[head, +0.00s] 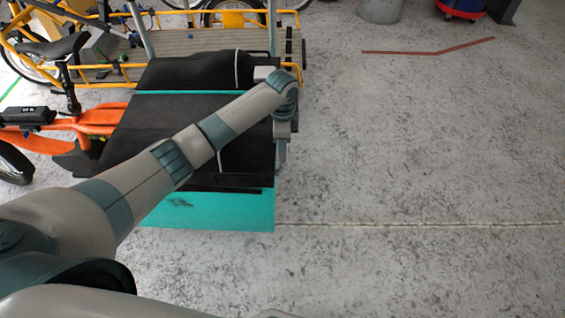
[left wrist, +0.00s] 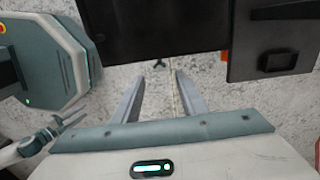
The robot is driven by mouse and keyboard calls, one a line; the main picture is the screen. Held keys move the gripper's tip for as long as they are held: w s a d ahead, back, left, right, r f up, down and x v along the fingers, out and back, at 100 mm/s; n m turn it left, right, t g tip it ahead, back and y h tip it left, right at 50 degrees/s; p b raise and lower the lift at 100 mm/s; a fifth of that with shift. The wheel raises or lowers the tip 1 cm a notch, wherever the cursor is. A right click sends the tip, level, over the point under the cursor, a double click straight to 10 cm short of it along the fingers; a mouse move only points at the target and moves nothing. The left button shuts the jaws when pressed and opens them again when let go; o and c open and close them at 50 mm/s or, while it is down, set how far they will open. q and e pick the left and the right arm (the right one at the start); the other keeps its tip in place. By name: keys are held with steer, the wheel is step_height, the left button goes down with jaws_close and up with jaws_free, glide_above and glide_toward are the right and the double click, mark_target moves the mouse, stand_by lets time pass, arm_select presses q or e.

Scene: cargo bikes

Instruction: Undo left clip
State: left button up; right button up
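The orange cargo bike (head: 95,118) stands at the left with a black-covered cargo box (head: 170,115) and a teal panel (head: 220,210). My left arm reaches over the box; my left gripper (head: 281,152) points down beside its right side. In the left wrist view my left gripper (left wrist: 158,92) is open and empty, with bare floor between its fingers. A small dark piece (left wrist: 159,64) shows just beyond the fingertips, below a black panel (left wrist: 150,30); I cannot tell if it is the clip. My right gripper (left wrist: 70,121) appears small at lower left, its fingers apart.
Another black panel (left wrist: 270,45) with a dark raised fitting lies right of the left gripper, near a small orange piece (left wrist: 225,57). A yellow-framed cargo bike (head: 200,42) stands behind. The concrete floor (head: 420,150) at right is clear.

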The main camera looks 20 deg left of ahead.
arm_select(q)
step_height(320, 180, down, 7)
steer(key=shift+f, duration=0.75)
arm_select(e)
steer(key=shift+s+f, duration=0.1)
steer(key=shift+s, duration=0.35)
